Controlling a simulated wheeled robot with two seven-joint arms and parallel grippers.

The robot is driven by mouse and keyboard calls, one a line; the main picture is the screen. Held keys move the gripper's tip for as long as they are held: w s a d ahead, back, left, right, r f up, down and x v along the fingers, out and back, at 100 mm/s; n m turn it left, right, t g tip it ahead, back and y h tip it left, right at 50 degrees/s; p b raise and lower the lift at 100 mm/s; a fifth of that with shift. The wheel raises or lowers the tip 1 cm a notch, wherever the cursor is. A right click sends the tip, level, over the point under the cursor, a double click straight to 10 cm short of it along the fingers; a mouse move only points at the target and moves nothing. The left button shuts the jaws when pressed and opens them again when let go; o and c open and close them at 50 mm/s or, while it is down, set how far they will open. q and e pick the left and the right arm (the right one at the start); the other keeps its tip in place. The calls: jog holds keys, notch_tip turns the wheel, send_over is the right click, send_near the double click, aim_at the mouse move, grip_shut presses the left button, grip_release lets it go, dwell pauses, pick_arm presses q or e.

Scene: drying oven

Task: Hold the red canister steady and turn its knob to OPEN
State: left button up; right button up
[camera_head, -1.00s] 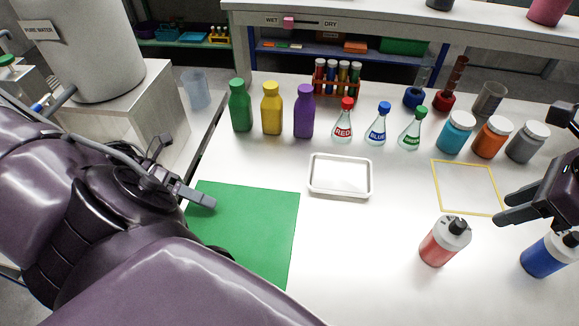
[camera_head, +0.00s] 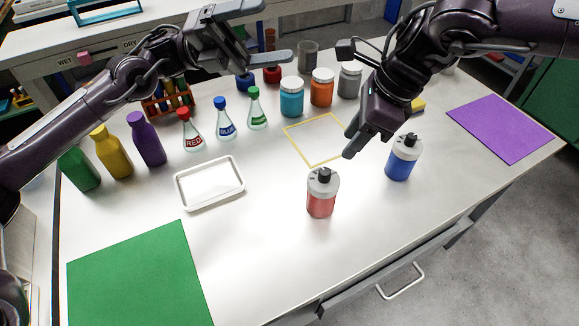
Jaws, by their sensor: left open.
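The red canister (camera_head: 322,199) stands upright on the white table, right of the table's middle. Its grey top carries a small black knob (camera_head: 324,174). Any marking for OPEN is too small to read. My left gripper (camera_head: 276,31) is open and empty, high over the back of the table, far from the canister. My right gripper (camera_head: 362,142) hangs above the table, behind and to the right of the red canister, and apart from it. Its fingers are seen at an angle that hides the gap between them.
A blue canister (camera_head: 404,159) stands right of the red one. A white tray (camera_head: 181,192) lies to the left. Bottles, flasks and jars (camera_head: 291,99) line the back. A yellow outline (camera_head: 300,156) is empty. The front of the table by the red canister is clear.

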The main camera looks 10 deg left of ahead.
pick_arm(q)
jog(key=s+d+r+m+g, duration=0.1)
jog(key=d+r+m+g, duration=0.15)
jog(key=r, duration=0.55)
jog(key=s+d+r+m+g, duration=0.1)
jog(key=s+d+r+g, duration=0.2)
jog(key=r, duration=0.5)
jog(key=w+d+f+n+t, duration=0.3)
jog(key=w+f+n, duration=0.3)
jog(key=f+n, duration=0.2)
jog(key=n+t+y, duration=0.2)
jog(key=n+y, duration=0.6)
jog(key=n, duration=0.9)
send_near(322, 188)
notch_tip(322, 188, down, 4)
jog(key=w+d, duration=0.2)
jog(key=shift+d+f+g, duration=0.2)
jog(key=shift+d+g, duration=0.05)
jog(key=shift+d, duration=0.05)
jog(key=x, duration=0.7)
jog(key=shift+d, duration=0.15)
jog(key=shift+c, duration=0.2)
jog(key=c, duration=1.1)
